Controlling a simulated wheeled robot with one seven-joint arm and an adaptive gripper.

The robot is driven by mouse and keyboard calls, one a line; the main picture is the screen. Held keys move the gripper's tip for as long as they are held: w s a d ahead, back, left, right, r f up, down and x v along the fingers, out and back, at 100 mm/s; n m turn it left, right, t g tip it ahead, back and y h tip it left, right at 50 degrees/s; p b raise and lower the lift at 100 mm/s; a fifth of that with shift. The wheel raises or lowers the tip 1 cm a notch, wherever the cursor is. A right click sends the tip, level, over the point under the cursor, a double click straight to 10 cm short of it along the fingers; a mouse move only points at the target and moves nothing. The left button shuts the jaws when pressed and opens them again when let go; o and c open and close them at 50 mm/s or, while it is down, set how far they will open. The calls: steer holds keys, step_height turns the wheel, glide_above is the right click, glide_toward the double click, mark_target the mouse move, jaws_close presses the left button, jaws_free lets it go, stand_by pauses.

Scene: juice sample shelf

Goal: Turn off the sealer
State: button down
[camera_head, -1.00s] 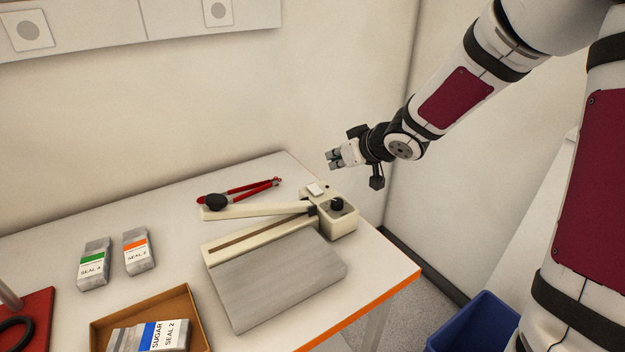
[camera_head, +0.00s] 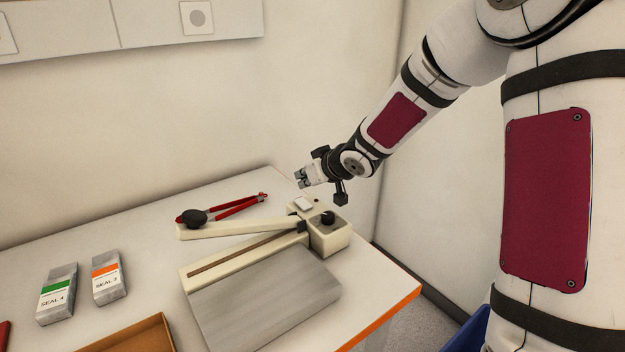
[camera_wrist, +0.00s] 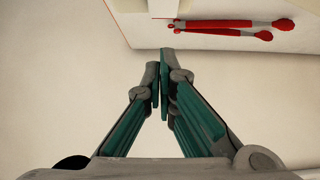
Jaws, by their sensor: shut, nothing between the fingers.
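The cream sealer (camera_head: 250,252) stands on the table with its long arm (camera_head: 232,229) raised slightly above the sealing bar. Which way the switch is set cannot be told. My gripper (camera_head: 299,179) is in the air above and just behind the switch, apart from the sealer. In the wrist view my gripper (camera_wrist: 162,75) has its fingers together with nothing between them. The sealer's knob and switch do not show clearly there.
Red-handled tongs (camera_head: 237,206) lie behind the sealer; they also show in the wrist view (camera_wrist: 225,28). Two pouches, SEAL 4 (camera_head: 57,296) and SEAL 3 (camera_head: 108,280), stand at left near a brown box (camera_head: 135,338). A blue bin (camera_head: 468,335) stands on the floor at right.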

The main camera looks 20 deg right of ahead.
mark_target(302, 199)
steer(key=shift+w+f+b, duration=0.15)
steer(key=shift+f+b, duration=0.45)
steer(key=shift+f, duration=1.25)
steer(key=shift+a+p, duration=0.1)
steer(key=shift+p, duration=0.7)
steer(key=shift+f+g+p, duration=0.15)
steer(key=shift+g+p, duration=0.25)
steer(key=shift+p, duration=0.55)
steer(key=shift+w+f, duration=0.15)
steer(key=shift+w, duration=0.05)
steer(key=shift+s+d+f, duration=0.1)
steer(key=shift+s+d, duration=0.05)
steer(key=shift+s, duration=0.3)
steer(key=shift+s+d+f, duration=0.1)
steer(key=shift+s+d, duration=0.05)
steer(key=shift+s, duration=0.25)
